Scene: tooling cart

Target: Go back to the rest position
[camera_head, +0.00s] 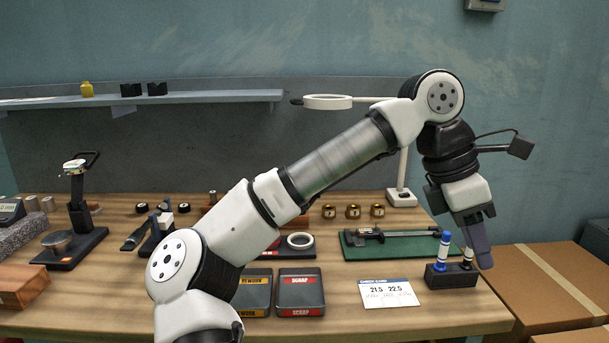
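My gripper (484,258) hangs fingers-down at the right end of the wooden bench (420,320), at the end of my raised arm. I see it from the side, so the gap between its fingers is hidden. Its tips appear just right of a black stand (450,279) that holds a blue-and-white pin (443,252) and a second white-topped pin (467,258), both upright. The gripper overlaps the second pin's area in the picture. I cannot tell whether it touches it.
A white card (389,294) lies left of the stand. Behind it, a caliper (390,234) lies on a green mat (361,252). A magnifier lamp (402,197) stands behind. Rework (252,292) and scrap (300,291) trays sit mid-bench. Cardboard boxes (550,290) are at the right.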

